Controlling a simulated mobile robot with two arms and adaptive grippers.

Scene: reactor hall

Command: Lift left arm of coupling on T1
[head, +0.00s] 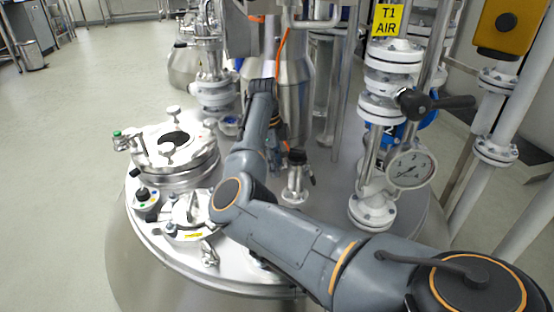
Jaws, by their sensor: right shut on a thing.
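The yellow T1 AIR sign (388,20) hangs at the top right of the head view. A small steel coupling (296,182) with a dark top stands on the vessel lid, left of the white flanged pipe. A dark arm shows on its right side; its left arm is hidden or too small to make out. My right arm crosses from the lower right and bends up and over. My right gripper (279,158) points down at the coupling's left side and is shut there, apparently on the left arm; the contact is not clear. My left gripper is out of view.
The steel vessel lid (240,276) carries a round hatch (174,150) at the left. A pressure gauge (410,169) and a valve with a black handle (437,103) sit on the white pipe to the right. Open floor (75,120) lies at the left.

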